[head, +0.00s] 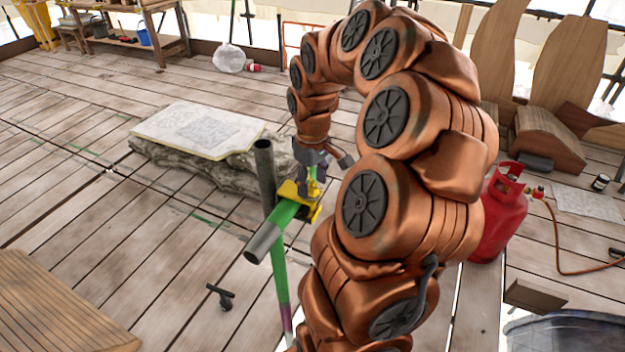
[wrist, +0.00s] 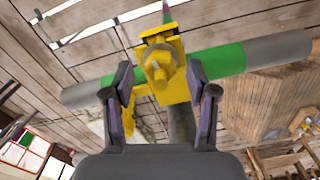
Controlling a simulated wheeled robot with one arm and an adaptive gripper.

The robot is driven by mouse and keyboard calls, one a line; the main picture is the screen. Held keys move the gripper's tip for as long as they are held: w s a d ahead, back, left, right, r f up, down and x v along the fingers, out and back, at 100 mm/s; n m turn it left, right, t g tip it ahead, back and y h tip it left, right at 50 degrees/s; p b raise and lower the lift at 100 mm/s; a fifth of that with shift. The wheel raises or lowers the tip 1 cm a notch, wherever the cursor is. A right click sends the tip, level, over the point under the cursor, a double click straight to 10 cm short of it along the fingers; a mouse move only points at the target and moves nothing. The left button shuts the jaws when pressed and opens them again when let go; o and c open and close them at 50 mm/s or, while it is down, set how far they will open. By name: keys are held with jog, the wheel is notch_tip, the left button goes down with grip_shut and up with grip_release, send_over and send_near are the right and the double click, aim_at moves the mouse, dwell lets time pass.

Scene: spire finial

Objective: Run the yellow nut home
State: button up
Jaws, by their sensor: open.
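A yellow coupler (head: 299,192) sits around a green tube with grey ends (head: 279,222), where it crosses a dark grey upright pole (head: 264,170). In the wrist view the yellow coupler (wrist: 175,88) is near the middle, with the nut (wrist: 159,62) on its face turned toward the camera. My gripper (wrist: 160,92) is open. Its two fingers stand apart to the left and right, just below the nut in the picture; I cannot tell whether either touches it. In the head view my gripper (head: 314,166) is right at the coupler, partly hiding it; the nut is not clear there.
A stone block with a pale board (head: 197,129) lies behind the pole. A red gas cylinder (head: 499,215) stands to the right, with an orange hose. A small dark T-shaped tool (head: 222,295) is on the plank floor. Floor at left is mostly clear.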

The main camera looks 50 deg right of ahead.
jog(key=shift+f, duration=0.25)
jog(key=shift+c, duration=0.4)
grip_shut()
